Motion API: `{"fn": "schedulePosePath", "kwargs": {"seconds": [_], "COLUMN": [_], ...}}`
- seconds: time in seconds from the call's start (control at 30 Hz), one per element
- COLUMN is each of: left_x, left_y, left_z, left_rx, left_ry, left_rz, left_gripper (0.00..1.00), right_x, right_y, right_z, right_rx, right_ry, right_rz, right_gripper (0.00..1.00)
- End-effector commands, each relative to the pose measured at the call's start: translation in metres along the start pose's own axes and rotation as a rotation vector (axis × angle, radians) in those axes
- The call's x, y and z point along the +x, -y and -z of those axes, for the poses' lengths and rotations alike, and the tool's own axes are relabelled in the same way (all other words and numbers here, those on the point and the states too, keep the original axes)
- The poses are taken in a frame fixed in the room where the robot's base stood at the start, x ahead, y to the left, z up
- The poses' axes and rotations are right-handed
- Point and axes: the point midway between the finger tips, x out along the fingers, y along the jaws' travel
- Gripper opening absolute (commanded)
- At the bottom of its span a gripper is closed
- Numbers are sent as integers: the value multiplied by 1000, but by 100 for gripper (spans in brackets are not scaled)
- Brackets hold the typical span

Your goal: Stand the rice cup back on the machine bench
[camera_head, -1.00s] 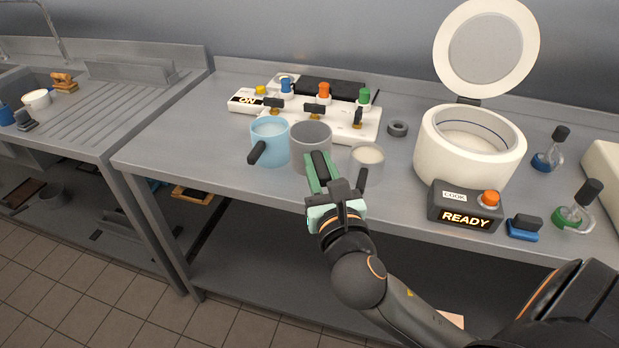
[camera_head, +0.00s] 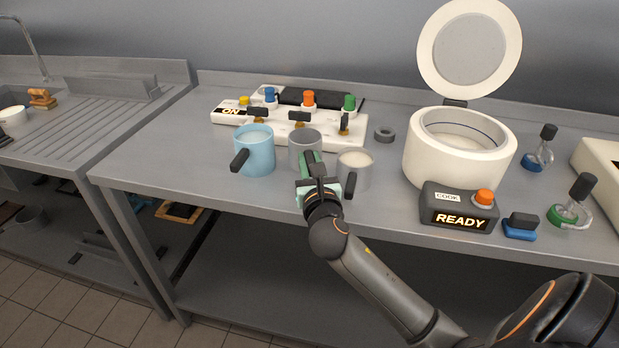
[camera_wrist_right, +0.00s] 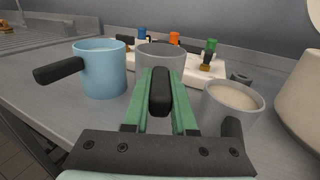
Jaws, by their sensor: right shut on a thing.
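A grey cup (camera_head: 305,148) is between a light blue cup (camera_head: 256,152) and a smaller grey cup with pale contents (camera_head: 355,170). I take the middle grey cup to be the rice cup. It looks upright, and its inside is hard to see. My right gripper (camera_head: 311,164) is shut on its dark handle, which shows between the green fingers in the right wrist view (camera_wrist_right: 160,92). The cup's base is hidden by my gripper, so I cannot tell whether it touches the bench (camera_head: 190,160). My left gripper is not in view.
Behind the cups is a white panel with coloured knobs (camera_head: 290,136). To the right stand a white open-lidded cooker (camera_head: 455,165) and a READY control box (camera_head: 455,208). A dark ring (camera_head: 384,135) lies on the bench. The bench's left part is clear.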

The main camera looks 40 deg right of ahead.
Motion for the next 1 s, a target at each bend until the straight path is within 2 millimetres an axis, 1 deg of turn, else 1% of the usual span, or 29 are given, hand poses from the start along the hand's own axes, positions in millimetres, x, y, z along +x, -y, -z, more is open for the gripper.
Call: {"fn": "schedulePosePath", "kwargs": {"seconds": [0.13, 0.23, 0.33, 0.5, 0.7, 0.73, 0.9, 1.0], "left_x": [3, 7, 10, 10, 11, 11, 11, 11], "left_y": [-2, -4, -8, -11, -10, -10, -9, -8], "left_z": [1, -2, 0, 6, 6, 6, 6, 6], "left_rx": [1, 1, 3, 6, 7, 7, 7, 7], "left_ry": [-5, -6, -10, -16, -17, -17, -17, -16], "left_rz": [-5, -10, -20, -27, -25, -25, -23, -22], "left_gripper": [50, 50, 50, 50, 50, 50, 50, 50], "right_x": [7, 6, 6, 6, 6, 6, 6, 6], "right_y": [1, 0, 0, 0, 0, 0, 0, 0], "right_z": [9, 27, 38, 37, 41, 42, 41, 41], "right_rx": [0, 0, 1, -1, -2, -2, -2, -1], "right_ry": [0, -3, -2, 1, 1, -1, -1, -1], "right_rz": [0, 0, 0, -2, -1, -1, -1, -1], "right_gripper": [0, 0, 0, 0, 0, 26, 45, 55]}}
